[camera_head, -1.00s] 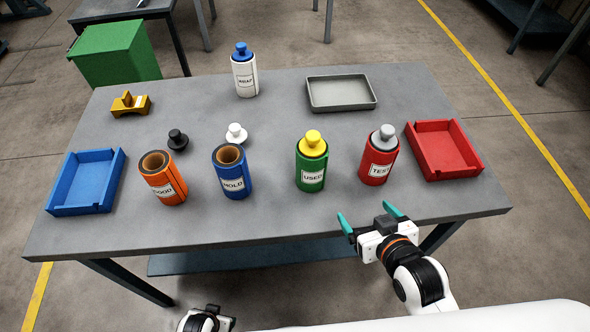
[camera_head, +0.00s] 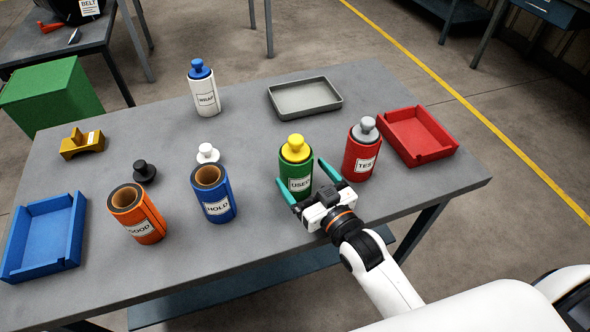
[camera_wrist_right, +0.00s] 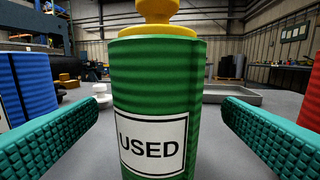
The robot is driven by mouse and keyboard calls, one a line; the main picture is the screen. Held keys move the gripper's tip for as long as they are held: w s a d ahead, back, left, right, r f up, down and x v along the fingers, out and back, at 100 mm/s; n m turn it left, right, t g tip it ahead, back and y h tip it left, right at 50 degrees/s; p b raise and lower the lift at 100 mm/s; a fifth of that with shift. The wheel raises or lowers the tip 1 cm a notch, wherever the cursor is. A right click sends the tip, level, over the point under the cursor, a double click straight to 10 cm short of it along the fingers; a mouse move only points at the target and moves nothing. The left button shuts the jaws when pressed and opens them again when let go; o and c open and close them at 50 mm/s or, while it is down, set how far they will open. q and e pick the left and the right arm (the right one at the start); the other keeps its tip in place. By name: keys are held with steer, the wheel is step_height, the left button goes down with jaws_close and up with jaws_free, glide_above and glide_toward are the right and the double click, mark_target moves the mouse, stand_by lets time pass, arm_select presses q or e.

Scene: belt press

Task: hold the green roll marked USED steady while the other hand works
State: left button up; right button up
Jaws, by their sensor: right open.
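The green roll marked USED (camera_head: 296,164) stands upright on the grey table with a yellow stopper (camera_head: 295,149) in its top. My right gripper (camera_head: 304,181) is open at its near side, with one teal finger to the left of the roll and one to the right. In the right wrist view the green roll (camera_wrist_right: 155,100) stands between the two open fingers, with a gap on both sides and its label facing the camera. My left gripper is not in view.
A red TEST roll (camera_head: 361,155) stands close to the right finger, near a red tray (camera_head: 436,154). A blue HOLD roll (camera_head: 215,198) and an orange GOOD roll (camera_head: 138,216) stand to the left. A white WRAP roll (camera_head: 205,95) and grey tray (camera_head: 305,110) are behind.

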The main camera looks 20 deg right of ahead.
mark_target(292, 160)
steer(key=x, duration=0.5)
steer(key=shift+w+a+r+p, duration=0.15)
steer(key=shift+w+p, duration=0.05)
steer(key=shift+p, duration=0.1)
steer(key=c, duration=1.3)
steer(key=shift+r, duration=0.1)
steer(key=shift+c, duration=0.4)
steer(key=shift+r, duration=0.1)
step_height(292, 160, up, 10)
steer(key=shift+f+p, duration=0.1)
steer(key=shift+p, duration=0.45)
steer(key=o, duration=0.7)
steer(key=c, duration=0.8)
